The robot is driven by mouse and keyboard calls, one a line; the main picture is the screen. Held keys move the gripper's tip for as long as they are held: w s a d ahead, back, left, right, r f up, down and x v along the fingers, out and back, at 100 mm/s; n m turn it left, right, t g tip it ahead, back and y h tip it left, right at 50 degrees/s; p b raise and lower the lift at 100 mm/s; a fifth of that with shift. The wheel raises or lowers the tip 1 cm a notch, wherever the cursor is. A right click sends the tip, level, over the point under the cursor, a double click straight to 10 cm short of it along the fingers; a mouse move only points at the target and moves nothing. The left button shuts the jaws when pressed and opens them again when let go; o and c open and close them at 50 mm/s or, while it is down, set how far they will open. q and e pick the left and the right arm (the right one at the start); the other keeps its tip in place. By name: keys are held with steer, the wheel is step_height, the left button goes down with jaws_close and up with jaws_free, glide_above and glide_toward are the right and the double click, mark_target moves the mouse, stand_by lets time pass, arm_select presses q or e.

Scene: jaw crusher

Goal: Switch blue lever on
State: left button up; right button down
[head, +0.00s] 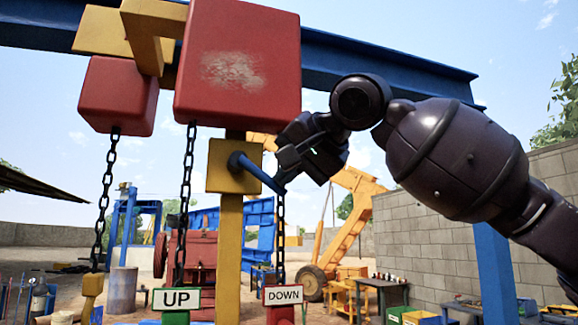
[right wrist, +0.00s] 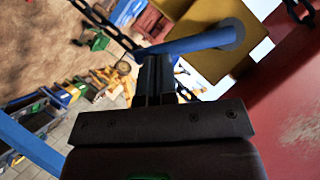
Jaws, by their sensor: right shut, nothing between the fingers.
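The blue lever (head: 258,172) sticks out of a yellow box (head: 222,168) on a yellow post. It slants down and to the right in the head view. My right gripper (head: 283,180) is shut and empty, its fingertips at the lever's free end. In the right wrist view the lever (right wrist: 195,41) runs across just beyond the shut fingertips (right wrist: 154,60). I cannot tell whether they touch it. My left gripper is not in view.
A large red block (head: 238,60) hangs above the yellow box. Black chains hang around the post, one behind the lever. A green UP sign (head: 176,299) and a red DOWN sign (head: 283,295) hang below. A blue beam (head: 400,72) spans overhead.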

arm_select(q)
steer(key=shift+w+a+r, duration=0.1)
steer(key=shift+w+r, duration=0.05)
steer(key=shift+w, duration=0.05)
arm_select(e)
steer(key=shift+s+a+f+m+t+y, duration=0.15)
steer(key=shift+a+f+m+y, duration=0.4)
steer(key=shift+f+m+y, duration=0.4)
steer(key=shift+s+a+f+m+t+y, duration=0.15)
steer(key=shift+a+f+m+y, duration=0.4)
steer(key=shift+f+m+y, duration=0.4)
steer(key=shift+r, duration=0.15)
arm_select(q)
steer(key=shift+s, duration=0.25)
